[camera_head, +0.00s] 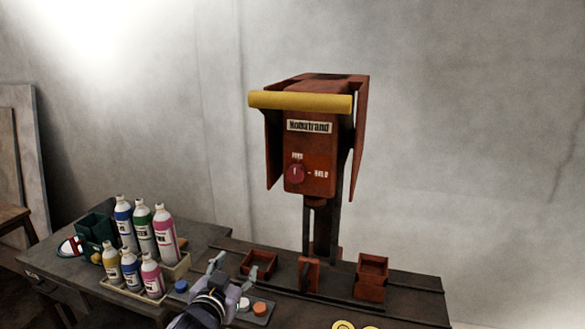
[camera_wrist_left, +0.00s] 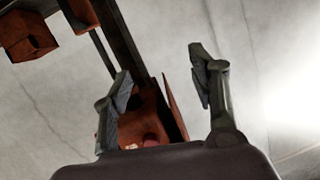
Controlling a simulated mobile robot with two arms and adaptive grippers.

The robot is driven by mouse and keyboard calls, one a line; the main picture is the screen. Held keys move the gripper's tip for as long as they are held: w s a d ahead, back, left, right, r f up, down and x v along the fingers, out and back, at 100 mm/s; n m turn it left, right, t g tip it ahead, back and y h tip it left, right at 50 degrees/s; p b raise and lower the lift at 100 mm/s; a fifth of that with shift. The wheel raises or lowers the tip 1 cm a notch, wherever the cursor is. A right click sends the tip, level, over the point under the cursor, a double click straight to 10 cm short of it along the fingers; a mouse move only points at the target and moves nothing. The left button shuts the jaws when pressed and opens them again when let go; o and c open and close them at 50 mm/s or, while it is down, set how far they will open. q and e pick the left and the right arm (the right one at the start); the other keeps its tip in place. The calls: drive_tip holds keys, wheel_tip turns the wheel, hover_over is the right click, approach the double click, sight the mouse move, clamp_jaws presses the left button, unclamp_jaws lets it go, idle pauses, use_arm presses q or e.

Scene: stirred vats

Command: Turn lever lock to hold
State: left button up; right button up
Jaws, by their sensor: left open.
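The lever lock is a small round red knob (camera_head: 297,174) on the front of a rust-red machine head (camera_head: 318,184). A word at its right seems to read "HOLD"; a smaller label sits above it. The knob's pale mark looks upright, toward the upper label. A yellow bar (camera_head: 300,102) crosses the head above the nameplate. My left gripper (camera_head: 233,273) is open and empty, low over the bench, below and left of the knob and apart from it. In the left wrist view its fingers (camera_wrist_left: 160,66) stand apart, with part of the red machine (camera_wrist_left: 140,118) beyond them. My right gripper is not in view.
Several bottles (camera_head: 143,229) stand in a tray on the bench at left. A grey panel with coloured buttons (camera_head: 259,309) lies beside my left gripper. Red bins (camera_head: 371,275) stand below the machine. Yellow round pieces (camera_head: 343,325) show at the bottom edge. Air before the knob is clear.

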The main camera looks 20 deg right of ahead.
use_arm(q)
drive_tip(key=s+d+r+m+t+h+p, duration=0.1)
drive_tip(key=s+d+r+h, duration=0.2)
drive_tip(key=r, duration=0.6)
drive_tip(key=s+d+r+m, duration=0.2)
drive_tip(key=s+r, duration=0.3)
drive_tip(key=r, duration=0.3)
drive_tip(key=p, duration=0.4)
approach(295, 175)
drive_tip(key=x, duration=0.7)
drive_tip(key=shift+x, duration=0.8)
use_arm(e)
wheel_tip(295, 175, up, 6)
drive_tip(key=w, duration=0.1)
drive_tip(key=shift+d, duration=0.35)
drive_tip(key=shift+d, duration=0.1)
use_arm(q)
drive_tip(key=c, duration=1.2)
drive_tip(key=shift+o, duration=0.2)
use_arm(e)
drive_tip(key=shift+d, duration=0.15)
